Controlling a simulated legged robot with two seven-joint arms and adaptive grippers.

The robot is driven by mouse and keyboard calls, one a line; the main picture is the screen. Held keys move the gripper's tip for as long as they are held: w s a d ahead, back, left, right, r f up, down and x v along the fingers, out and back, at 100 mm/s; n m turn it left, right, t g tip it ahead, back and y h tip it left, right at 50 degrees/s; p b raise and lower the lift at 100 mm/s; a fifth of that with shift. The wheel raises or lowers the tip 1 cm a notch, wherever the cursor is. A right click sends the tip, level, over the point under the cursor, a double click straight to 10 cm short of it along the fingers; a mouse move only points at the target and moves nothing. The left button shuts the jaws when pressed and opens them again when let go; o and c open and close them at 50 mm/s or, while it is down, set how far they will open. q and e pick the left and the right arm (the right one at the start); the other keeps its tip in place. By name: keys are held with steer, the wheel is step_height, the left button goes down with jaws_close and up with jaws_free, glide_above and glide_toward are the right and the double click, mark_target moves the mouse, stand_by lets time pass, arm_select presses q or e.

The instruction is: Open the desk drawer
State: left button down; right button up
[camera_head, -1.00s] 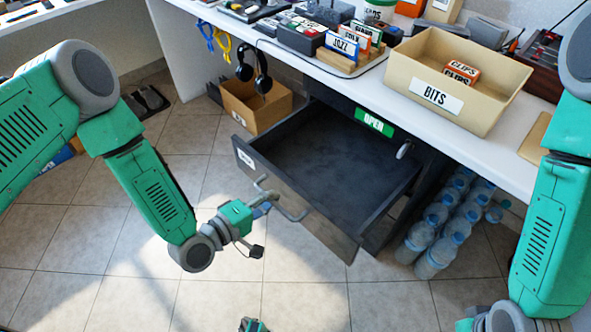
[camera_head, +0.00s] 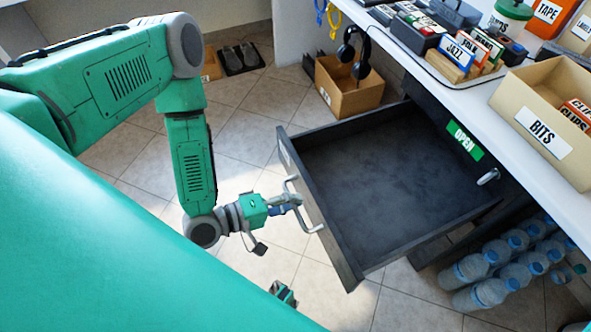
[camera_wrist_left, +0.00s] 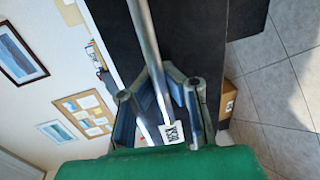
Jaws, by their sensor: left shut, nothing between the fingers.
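The dark desk drawer (camera_head: 395,170) is pulled out from under the white desk, and its inside is empty. Its front panel (camera_head: 318,215) faces lower left and carries a grey bar handle (camera_head: 312,226). My left gripper (camera_head: 290,200) is at this handle, shut with nothing gripped between its fingers. In the left wrist view the bar (camera_wrist_left: 150,60) runs past the fingers (camera_wrist_left: 160,95); whether they touch it is unclear. What seems to be my right gripper (camera_head: 283,293) shows small at the bottom, its fingers too unclear to read.
The white desktop (camera_head: 455,95) holds a tan BITS box (camera_head: 510,100) and labelled card holders. A cardboard box (camera_head: 350,95) stands on the floor behind the drawer. The tiled floor before the drawer is clear.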

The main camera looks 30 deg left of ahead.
arm_select(q)
steer(key=c, duration=1.6)
jaws_free()
steer(key=shift+s+f, duration=0.15)
steer(key=shift+s, duration=0.05)
steer(key=shift+w, duration=0.1)
steer(key=v, duration=1.2)
